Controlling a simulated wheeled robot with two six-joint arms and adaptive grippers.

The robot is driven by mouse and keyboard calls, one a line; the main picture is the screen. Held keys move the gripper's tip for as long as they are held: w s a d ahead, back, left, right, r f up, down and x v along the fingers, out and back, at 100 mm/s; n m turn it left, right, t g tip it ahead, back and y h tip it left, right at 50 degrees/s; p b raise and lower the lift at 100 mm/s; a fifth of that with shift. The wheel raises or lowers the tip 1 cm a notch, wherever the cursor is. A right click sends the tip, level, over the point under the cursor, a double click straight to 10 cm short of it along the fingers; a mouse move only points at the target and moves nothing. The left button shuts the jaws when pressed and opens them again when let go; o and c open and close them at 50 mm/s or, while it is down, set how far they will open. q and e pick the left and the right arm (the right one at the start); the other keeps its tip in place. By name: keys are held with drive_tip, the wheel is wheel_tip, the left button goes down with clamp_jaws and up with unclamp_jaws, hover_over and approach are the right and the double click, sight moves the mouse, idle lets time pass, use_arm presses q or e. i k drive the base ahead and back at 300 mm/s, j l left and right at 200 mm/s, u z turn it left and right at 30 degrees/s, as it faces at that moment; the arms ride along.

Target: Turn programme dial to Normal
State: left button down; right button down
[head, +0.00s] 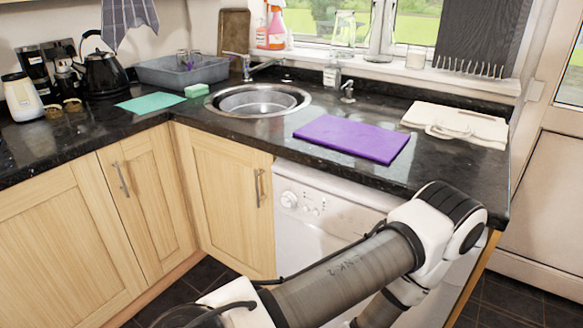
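A white dishwasher (325,228) stands under the dark worktop, to the right of the wooden cupboards. A round white programme dial (289,199) sits at the left of its front panel. The dial's pointer and any programme lettering are too small to read. Small round buttons (308,206) lie just right of the dial. One of my arms crosses the lower right and hides much of the dishwasher's front. No fingertips of either gripper show in the head view.
A purple board (352,138) and a folded cream cloth bag (457,124) lie on the worktop (262,139) above the dishwasher. A round steel sink (258,100) is behind left. A cupboard handle (259,188) sticks out just left of the dishwasher. Tiled floor shows below.

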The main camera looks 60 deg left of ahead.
sight(289, 199)
drive_tip(key=j+u, duration=0.15)
drive_tip(key=u, duration=1.8)
drive_tip(key=k+j, duration=0.05)
